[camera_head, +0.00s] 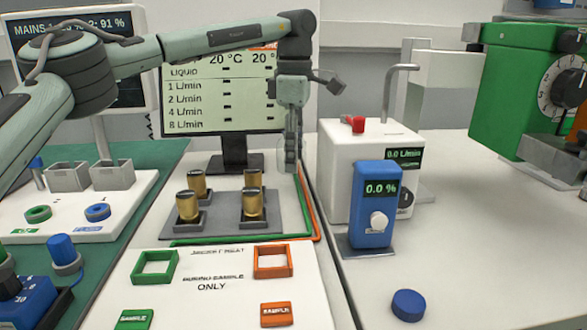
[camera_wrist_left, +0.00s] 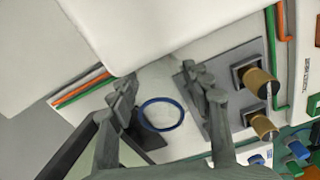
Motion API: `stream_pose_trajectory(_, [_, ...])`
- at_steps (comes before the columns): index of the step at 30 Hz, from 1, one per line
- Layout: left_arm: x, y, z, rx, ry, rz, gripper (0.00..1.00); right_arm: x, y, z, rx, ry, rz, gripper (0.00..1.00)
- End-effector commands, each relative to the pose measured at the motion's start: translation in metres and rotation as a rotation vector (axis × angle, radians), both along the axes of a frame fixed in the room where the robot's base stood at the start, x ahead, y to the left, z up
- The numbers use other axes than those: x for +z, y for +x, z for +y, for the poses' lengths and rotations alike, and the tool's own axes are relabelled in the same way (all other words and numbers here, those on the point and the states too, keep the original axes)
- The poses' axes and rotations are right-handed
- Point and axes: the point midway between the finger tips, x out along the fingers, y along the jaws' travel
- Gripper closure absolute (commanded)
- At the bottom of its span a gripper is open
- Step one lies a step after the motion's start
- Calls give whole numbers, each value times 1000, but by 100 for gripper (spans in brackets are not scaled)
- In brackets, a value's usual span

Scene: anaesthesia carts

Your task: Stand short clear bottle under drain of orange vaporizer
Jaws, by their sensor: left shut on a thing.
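My left gripper (camera_head: 292,140) hangs pointing down beyond the brass-topped posts, in front of the screen's right side. It is shut on a short clear bottle (camera_head: 290,158), which shows only as a faint see-through outline. In the left wrist view the bottle appears as a blue ring (camera_wrist_left: 160,130) between the two fingers. At the right edge of the head view, a sliver of orange (camera_head: 579,125) may be the orange vaporizer; its drain cannot be made out. My right gripper is not in view.
A green vaporizer (camera_head: 515,90) with a dial stands at the upper right. A blue vaporizer (camera_head: 374,190) reading 0.0 % stands before a white box (camera_head: 335,165). A blue cap (camera_head: 408,305) lies on the white top. Several brass posts (camera_head: 188,205) stand on a grey plate. The right worktop is mostly clear.

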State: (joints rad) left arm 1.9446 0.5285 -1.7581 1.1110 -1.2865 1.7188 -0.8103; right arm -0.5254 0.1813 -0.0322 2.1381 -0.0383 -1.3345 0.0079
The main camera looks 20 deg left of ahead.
Motion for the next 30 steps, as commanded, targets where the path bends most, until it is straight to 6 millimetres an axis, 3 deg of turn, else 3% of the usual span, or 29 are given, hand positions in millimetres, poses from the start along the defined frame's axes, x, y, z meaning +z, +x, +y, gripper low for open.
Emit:
stream_pose_trajectory(9, [-37, 0, 0, -1, 1, 1, 81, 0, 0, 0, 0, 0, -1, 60])
stream_pose_trajectory(21, [-44, 0, 0, 0, -1, 0, 81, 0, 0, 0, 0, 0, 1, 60])
stream_pose_trajectory(22, [-43, 0, 0, 0, 0, 0, 47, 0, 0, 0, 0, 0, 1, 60])
stream_pose_trajectory(24, [-43, 0, 0, 0, 0, 0, 42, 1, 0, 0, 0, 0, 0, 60])
stream_pose_trajectory(30, [-43, 0, 0, 0, 0, 0, 42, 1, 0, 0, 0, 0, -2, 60])
